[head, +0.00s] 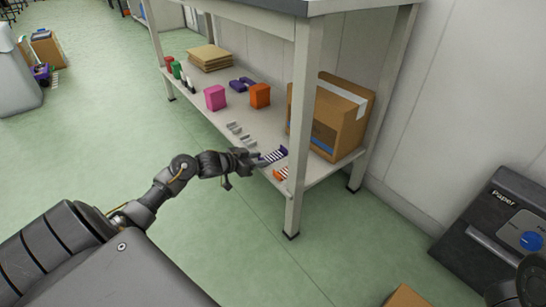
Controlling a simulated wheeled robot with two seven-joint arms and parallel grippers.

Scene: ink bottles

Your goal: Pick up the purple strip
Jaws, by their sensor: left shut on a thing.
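The purple strip (274,155), with white stripes, is at the front edge of the lower shelf, towards its right end. My left gripper (256,161) reaches it from the left and is shut on its near end. The fingers are small in the picture and partly hide that end. I cannot tell whether the strip is lifted off the shelf.
The orange strip (281,174) lies close by, near the table leg (298,130). Grey strips (248,141), pink (215,97) and orange boxes (260,95) stand on the shelf (205,111). A cardboard box (345,115) fills its right end.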

